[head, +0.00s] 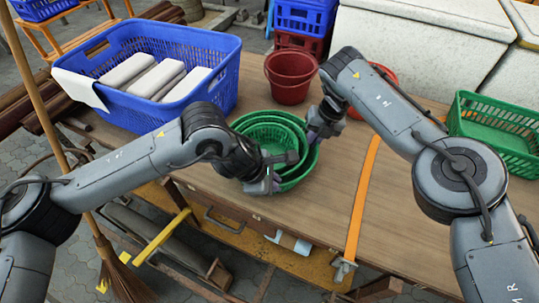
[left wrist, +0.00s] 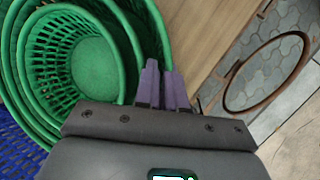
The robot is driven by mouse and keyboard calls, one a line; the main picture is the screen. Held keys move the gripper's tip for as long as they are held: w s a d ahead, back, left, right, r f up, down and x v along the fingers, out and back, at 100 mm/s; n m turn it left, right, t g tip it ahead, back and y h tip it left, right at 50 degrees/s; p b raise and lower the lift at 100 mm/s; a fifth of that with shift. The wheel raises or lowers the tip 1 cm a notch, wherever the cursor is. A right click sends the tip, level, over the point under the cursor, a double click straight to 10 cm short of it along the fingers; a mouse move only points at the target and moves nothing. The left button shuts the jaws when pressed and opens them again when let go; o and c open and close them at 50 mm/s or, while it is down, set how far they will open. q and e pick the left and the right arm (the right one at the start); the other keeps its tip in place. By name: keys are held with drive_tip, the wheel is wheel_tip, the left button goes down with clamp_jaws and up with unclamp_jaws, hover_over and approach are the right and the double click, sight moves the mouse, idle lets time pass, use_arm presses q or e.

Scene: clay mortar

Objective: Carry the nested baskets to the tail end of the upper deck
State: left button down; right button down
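The nested green baskets (head: 262,122) sit inside one another on the wooden upper deck (head: 420,215), near its front edge. They also show at the upper left in the left wrist view (left wrist: 75,65). My left gripper (head: 268,184) is at their near rim. In the left wrist view its purple fingers (left wrist: 163,88) are close together with the outer rim between them. My right gripper (head: 320,133) is at the right rim, pointing down. Its arm hides its fingers in part, so I cannot tell whether they grip the rim.
A blue crate (head: 218,85) with white bundles stands at the left of the deck. A dark red bucket (head: 290,78) stands behind the baskets. A green crate (head: 495,130) is at the right. An orange strap (head: 364,190) crosses the deck. The deck right of the strap is mostly bare.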

use_arm(q)
drive_tip(key=shift+r, duration=0.1)
use_arm(e)
drive_tip(key=shift+r, duration=0.15)
